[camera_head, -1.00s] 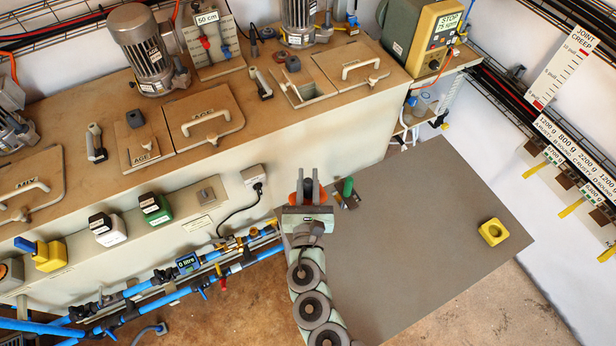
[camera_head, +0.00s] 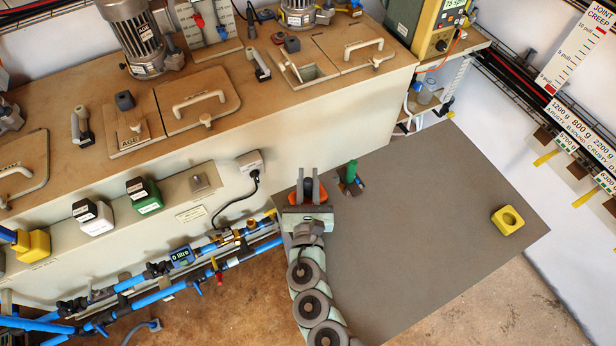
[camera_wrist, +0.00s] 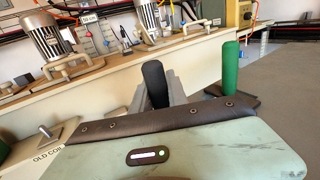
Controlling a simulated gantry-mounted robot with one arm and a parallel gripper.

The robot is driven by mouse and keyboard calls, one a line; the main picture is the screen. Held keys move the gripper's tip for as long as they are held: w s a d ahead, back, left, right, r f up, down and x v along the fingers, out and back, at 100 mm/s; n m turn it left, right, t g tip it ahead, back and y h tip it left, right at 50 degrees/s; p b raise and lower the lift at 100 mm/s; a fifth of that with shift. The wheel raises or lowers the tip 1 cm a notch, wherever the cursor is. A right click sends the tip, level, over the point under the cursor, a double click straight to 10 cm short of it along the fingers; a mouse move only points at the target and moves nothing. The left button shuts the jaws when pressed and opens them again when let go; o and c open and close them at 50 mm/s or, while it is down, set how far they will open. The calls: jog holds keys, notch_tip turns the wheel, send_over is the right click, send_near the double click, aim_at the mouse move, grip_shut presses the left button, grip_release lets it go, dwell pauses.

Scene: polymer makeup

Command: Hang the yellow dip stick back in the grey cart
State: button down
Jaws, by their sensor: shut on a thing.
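My gripper (camera_head: 308,190) stands at the left edge of the flat grey top (camera_head: 420,215), which may be the grey cart. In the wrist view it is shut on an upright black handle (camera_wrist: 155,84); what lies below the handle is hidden. Orange-red parts (camera_head: 294,198) show beside the fingers in the head view. A green handle (camera_head: 351,171) stands upright just right of my gripper, also in the wrist view (camera_wrist: 230,68). I cannot make out the yellow dip stick for certain. Short yellow bars (camera_head: 546,158) hang below the weight labels at the right wall.
A yellow block with a round hole (camera_head: 507,220) lies on the grey top's right part. The long tank (camera_head: 330,110) with lids and motors runs behind. Blue pipes (camera_head: 160,288) and a meter (camera_head: 181,256) lie left of my arm. The grey top's middle is clear.

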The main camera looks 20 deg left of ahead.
jog(key=c, duration=1.2)
grip_release()
jog(key=p+v, duration=0.2)
jog(key=v, duration=0.8)
jog(key=shift+s+d, duration=0.15)
jog(key=shift+s, duration=0.25)
